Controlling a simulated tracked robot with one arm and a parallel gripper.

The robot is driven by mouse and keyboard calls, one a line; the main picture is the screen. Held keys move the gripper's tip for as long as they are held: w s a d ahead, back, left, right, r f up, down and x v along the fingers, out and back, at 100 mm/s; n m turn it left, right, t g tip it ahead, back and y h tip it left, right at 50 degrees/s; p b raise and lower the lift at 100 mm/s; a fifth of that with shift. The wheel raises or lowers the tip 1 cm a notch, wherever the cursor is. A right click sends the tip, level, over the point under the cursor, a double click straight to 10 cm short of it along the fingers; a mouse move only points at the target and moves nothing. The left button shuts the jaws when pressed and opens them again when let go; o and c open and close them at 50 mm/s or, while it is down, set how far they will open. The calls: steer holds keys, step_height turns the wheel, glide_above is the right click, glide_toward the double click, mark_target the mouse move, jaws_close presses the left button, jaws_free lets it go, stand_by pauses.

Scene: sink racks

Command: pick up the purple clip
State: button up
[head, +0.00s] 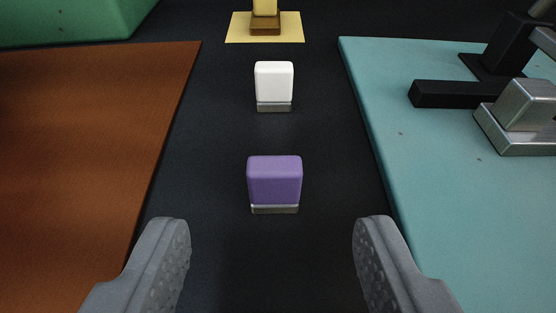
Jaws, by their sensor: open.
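The purple clip (274,180) is a small upright block with a thin metallic strip along its bottom edge. It stands on the dark surface near the middle of the head view. My gripper (273,245) is open, with one grey textured finger at the lower left and the other at the lower right. The clip appears beyond the fingertips, centred between them, and neither finger touches it. Nothing hides the front of the clip.
A white clip (274,84) stands behind the purple one. Farther back is a yellow object on a pale yellow square (290,33). A brown panel (90,130) lies left, a teal panel (440,190) right with black and metal parts (525,110). A green object (70,20) is back left.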

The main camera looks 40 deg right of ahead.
mark_target(277, 179)
steer(key=b+x, duration=0.1)
steer(key=x, duration=0.4)
steer(key=shift+s+d+f, duration=0.15)
steer(key=shift+f, duration=0.05)
steer(key=c, duration=1.1)
